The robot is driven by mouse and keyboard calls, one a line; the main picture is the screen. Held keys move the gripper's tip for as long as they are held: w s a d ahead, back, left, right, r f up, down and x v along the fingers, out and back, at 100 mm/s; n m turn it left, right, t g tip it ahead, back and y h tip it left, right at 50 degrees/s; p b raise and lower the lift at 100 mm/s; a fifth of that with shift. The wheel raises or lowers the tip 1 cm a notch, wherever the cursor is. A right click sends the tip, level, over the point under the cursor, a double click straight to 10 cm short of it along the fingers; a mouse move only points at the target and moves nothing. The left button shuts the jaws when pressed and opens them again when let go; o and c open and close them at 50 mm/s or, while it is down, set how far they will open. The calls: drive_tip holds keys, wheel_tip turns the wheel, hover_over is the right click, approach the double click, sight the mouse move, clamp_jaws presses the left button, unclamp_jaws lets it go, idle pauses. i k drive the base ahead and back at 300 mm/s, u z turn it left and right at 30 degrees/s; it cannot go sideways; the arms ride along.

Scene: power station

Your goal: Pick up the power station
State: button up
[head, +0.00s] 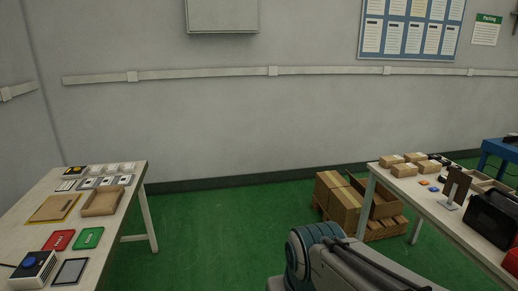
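A dark boxy device (492,222), which may be the power station, stands on the right table at the right edge of the head view. It is partly cut off by the frame, so I cannot be sure what it is. My own arm shows at the bottom centre, between the two tables, well left of this device. My gripper is outside the view, so its opening and anything in it are hidden.
The right table (438,216) also bears small cartons (393,160) and a brown panel on a stand (456,189). The left table (30,232) holds trays and cards.

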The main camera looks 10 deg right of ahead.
sight(493, 214)
drive_tip(key=z, duration=0.3)
drive_tip(key=i, duration=1.55)
drive_tip(key=z, duration=1.2)
drive_tip(key=i, duration=1.1)
drive_tip(key=z, duration=1.7)
drive_tip(key=i, duration=0.95)
drive_tip(key=z, duration=0.45)
